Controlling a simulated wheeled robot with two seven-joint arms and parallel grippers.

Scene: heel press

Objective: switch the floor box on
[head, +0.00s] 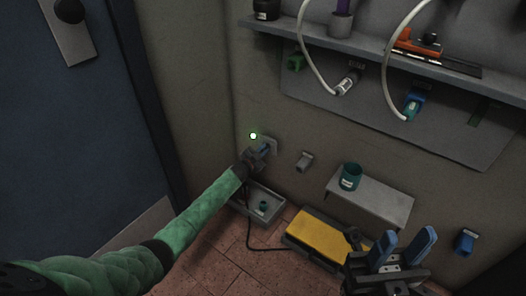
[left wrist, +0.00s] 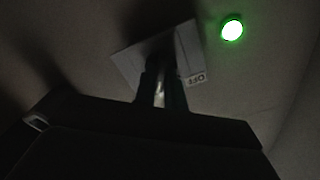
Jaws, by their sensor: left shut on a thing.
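The floor box with a yellow top (head: 318,235) sits on the tiled floor by the wall, and a black cable (head: 262,248) runs from its left side. My left gripper (head: 263,149) is at a pale wall plate (head: 272,143), well above and left of the box. In the left wrist view the plate (left wrist: 190,45) carries the label OFF. My left gripper (left wrist: 160,92) is shut on a small part at the plate, mostly hidden by fingers and shadow. A round green lamp (head: 253,136) glows beside the plate; it also shows in the left wrist view (left wrist: 232,29). My right gripper (head: 403,246) is open and empty, lower right.
A grey tray (head: 270,212) with a small green piece stands left of the box. A low grey shelf (head: 385,203) holds a teal cup (head: 350,176). A grey wall fitting (head: 304,161) and a blue one (head: 466,242) are nearby. A tool shelf (head: 365,45) hangs above.

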